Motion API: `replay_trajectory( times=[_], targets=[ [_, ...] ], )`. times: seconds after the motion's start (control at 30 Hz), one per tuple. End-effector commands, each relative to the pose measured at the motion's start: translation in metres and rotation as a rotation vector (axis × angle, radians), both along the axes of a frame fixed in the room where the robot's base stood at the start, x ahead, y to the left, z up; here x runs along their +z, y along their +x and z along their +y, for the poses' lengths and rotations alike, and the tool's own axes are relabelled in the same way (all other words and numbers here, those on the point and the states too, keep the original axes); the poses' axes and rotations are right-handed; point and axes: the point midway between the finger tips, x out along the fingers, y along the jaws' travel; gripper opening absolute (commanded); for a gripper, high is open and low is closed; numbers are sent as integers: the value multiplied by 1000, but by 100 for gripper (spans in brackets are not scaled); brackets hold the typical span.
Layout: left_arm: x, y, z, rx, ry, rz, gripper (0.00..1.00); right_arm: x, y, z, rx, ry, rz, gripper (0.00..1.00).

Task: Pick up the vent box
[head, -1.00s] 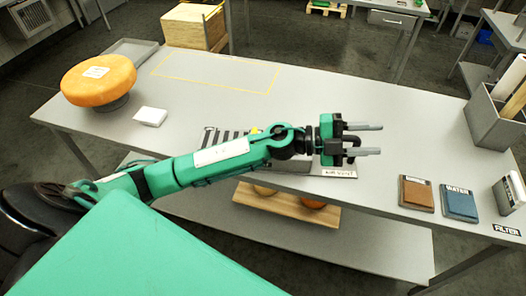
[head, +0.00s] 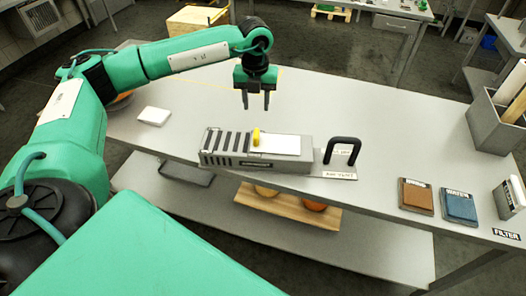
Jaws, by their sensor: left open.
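The vent box (head: 218,158), a long grey box with dark slots on its left part, a pale top plate and a yellow knob (head: 256,137), lies on the near part of the table. A black arched handle (head: 343,140) stands at its right end, by a label reading AIR VENT (head: 340,176). I cannot tell whether the handle is fixed to the box. My left gripper (head: 256,101) is open and empty. Its fingers point down, apart from the box and beyond it in the picture. My right gripper does not show.
A white block (head: 153,116) lies on the grey table (head: 390,125) to the left. A brown pad (head: 416,196), a blue pad (head: 459,206) and a grey bin (head: 497,125) are at the right.

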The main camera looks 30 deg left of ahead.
Motion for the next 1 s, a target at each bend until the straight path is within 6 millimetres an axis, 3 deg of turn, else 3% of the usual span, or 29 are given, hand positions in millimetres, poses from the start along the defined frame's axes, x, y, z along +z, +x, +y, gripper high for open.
replay_trajectory(
  times=[0.4,0.67,1.0],
  targets=[
    [-71,-1,0,-3,-1,4,42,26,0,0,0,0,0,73],
    [-87,-1,0,-3,-2,4,42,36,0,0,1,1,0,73],
    [-127,0,3,-3,-3,2,42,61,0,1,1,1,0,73]
  ],
)
